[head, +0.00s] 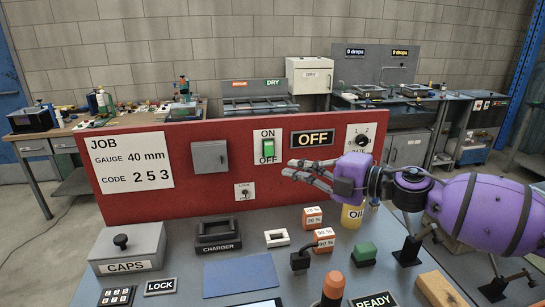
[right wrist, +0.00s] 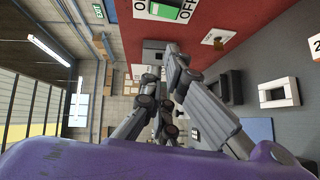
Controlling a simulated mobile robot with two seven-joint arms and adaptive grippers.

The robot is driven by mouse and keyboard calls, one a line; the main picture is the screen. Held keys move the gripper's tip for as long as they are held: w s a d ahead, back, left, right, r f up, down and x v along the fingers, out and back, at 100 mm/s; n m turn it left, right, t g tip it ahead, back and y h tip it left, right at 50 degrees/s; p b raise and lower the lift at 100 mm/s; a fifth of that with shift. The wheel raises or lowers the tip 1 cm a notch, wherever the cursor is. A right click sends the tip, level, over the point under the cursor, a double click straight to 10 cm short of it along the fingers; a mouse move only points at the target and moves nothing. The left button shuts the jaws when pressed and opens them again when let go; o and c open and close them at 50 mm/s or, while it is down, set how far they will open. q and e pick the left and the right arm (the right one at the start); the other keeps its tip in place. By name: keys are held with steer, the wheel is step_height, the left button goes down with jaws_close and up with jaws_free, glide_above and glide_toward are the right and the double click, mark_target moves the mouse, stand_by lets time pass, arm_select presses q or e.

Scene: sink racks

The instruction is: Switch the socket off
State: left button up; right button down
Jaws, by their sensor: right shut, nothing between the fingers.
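A green rocker switch (head: 268,149) sits on a white plate on the red panel, with ON above it and OFF below. Which way the rocker is tipped I cannot tell. A black sign to its right (head: 312,138) reads OFF. My right gripper (head: 292,171) is shut and empty. Its fingers point left in the head view, just below and to the right of the switch plate, seemingly apart from it. In the right wrist view the closed fingers (right wrist: 172,95) show, and the switch (right wrist: 161,8) is at the top edge, partly cut off. My left gripper is not in view.
The red panel (head: 215,195) also carries a grey box (head: 209,156), a small key switch (head: 245,191) and a rate dial (head: 360,138). Below on the bench are a charger (head: 218,233), a white frame (head: 277,238), several labelled blocks and a caps box (head: 127,248).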

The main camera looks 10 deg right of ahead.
mark_target(269, 148)
steer(key=w+a+f, duration=0.1)
steer(key=w+a, duration=0.3)
steer(key=w, duration=0.4)
steer(key=shift+w+a, duration=0.3)
steer(key=shift+w, duration=0.05)
steer(key=shift+f, duration=0.1)
steer(key=shift+f, duration=0.1)
